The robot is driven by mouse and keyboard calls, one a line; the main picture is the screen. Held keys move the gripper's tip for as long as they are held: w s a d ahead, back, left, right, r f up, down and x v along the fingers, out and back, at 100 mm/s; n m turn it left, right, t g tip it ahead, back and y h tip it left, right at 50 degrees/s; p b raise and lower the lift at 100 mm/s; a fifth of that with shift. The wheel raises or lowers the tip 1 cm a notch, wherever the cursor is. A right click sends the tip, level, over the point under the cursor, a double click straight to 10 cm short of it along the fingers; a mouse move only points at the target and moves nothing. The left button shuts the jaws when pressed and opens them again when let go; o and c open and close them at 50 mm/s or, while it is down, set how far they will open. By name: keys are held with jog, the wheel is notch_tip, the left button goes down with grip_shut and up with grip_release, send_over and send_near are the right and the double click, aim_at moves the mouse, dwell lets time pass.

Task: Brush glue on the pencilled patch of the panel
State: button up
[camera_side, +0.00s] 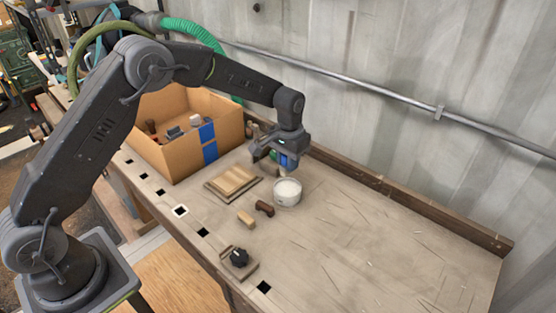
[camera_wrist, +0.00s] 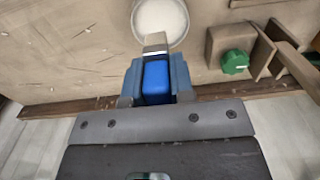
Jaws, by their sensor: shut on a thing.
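My gripper (camera_side: 285,160) is shut on a blue-handled brush (camera_wrist: 156,82), whose pale ferrule (camera_wrist: 156,42) points toward a round pot of white glue (camera_wrist: 160,18). In the wrist view the ferrule overlaps the pot's near rim; the bristles cannot be made out. In the side view the gripper is above and just behind the white pot (camera_side: 287,197), which stands on the bench. The light wooden panel (camera_side: 233,180) lies on a darker board (camera_side: 212,188), left of the pot. The pencilled patch cannot be made out at this size.
A cardboard box (camera_side: 172,156) with blue tape and several items stands behind the panel. A brown piece (camera_side: 265,208), a small wood block (camera_side: 246,218) and a black knob on a board (camera_side: 239,258) lie in front. A green knob (camera_wrist: 235,62) is near the gripper. The right bench is clear.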

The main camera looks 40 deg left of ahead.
jog(key=shift+f, duration=2.75)
jog(key=shift+f, duration=0.55)
jog(key=shift+r, duration=0.1)
jog(key=shift+r, duration=3.45)
jog(key=s+a+f, duration=0.1)
jog(key=s+a, duration=0.3)
jog(key=s, duration=0.3)
jog(key=s+a+f, duration=0.1)
jog(key=s+a, duration=0.3)
jog(key=s, duration=0.4)
jog(key=w+a+r, duration=0.2)
jog(key=w+a, duration=0.3)
jog(key=w, duration=0.6)
jog(key=shift+w+d+f, duration=0.1)
jog(key=shift+w+f, duration=0.05)
jog(key=shift+f, duration=1.45)
jog(key=shift+w+d+f, duration=0.1)
jog(key=shift+f, duration=1.45)
jog(key=shift+f, duration=0.6)
